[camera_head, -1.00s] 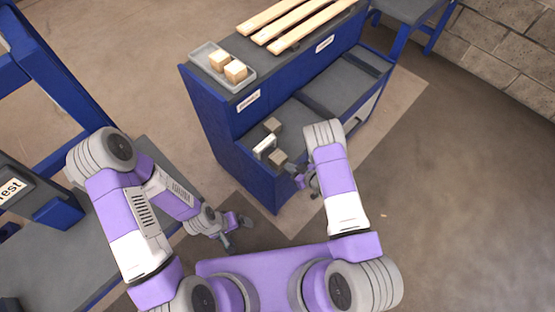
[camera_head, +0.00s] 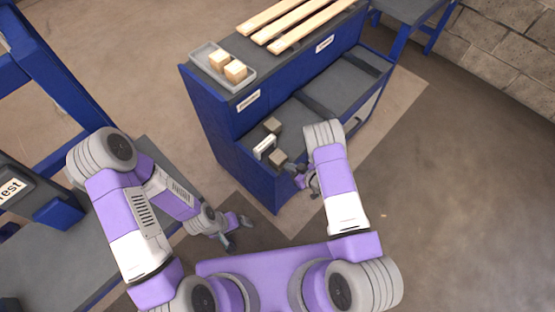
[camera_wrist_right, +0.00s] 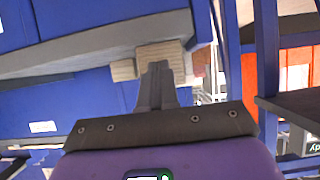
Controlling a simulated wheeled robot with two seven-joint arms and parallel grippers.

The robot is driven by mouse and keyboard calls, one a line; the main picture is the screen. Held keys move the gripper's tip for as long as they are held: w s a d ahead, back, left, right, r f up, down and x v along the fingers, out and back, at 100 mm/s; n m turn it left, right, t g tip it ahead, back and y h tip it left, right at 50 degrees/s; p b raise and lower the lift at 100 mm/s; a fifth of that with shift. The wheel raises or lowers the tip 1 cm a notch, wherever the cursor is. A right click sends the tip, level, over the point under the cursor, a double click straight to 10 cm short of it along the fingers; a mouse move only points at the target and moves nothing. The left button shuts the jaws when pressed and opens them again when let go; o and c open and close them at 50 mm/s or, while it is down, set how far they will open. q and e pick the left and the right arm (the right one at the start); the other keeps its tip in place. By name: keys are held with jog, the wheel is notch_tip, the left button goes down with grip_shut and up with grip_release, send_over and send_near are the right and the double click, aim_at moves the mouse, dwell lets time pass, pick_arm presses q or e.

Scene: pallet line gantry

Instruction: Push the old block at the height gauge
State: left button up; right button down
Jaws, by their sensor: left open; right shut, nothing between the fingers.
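Two grey-brown blocks are on the lower shelf of the blue bench, a nearer one (camera_head: 278,157) and a farther one (camera_head: 273,125). A small white upright piece (camera_head: 264,147), perhaps the height gauge, stands between them. My right gripper (camera_head: 298,169) is shut and empty beside the nearer block. In the right wrist view its fingertips (camera_wrist_right: 158,68) overlap the front of a block (camera_wrist_right: 160,50); I cannot tell whether they touch it. A second, smaller-looking block (camera_wrist_right: 123,70) shows to the left. My left gripper (camera_head: 240,231) is open and empty, low in front of the bench.
A grey tray (camera_head: 205,50) with two pale wooden blocks (camera_head: 227,67) sits on the bench top, beside several wooden slats (camera_head: 290,20). The shelf (camera_head: 340,85) is clear to the right of the blocks. A grey table (camera_head: 60,240) stands at the left.

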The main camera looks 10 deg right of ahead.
aim_at(283, 162)
jog(key=shift+w+a+b, duration=0.35)
jog(key=shift+w+a, duration=0.2)
jog(key=shift+w, duration=0.15)
jog(key=shift+w+a+b, duration=0.3)
jog(key=shift+w+a, duration=0.2)
jog(key=shift+w, duration=0.2)
jog(key=s+d+p, duration=0.1)
jog(key=s+d, duration=0.2)
jog(key=s, duration=0.1)
jog(key=shift+s+d, duration=0.35)
jog(key=shift+s, duration=0.05)
dwell(0.3)
jog(key=s+d+r+p, duration=0.2)
jog(key=s+r+p, duration=0.1)
jog(key=r+p, duration=0.6)
jog(key=shift+d+r, duration=0.25)
jog(key=shift+r, duration=0.3)
jog(key=shift+s+f, duration=0.1)
dwell(0.4)
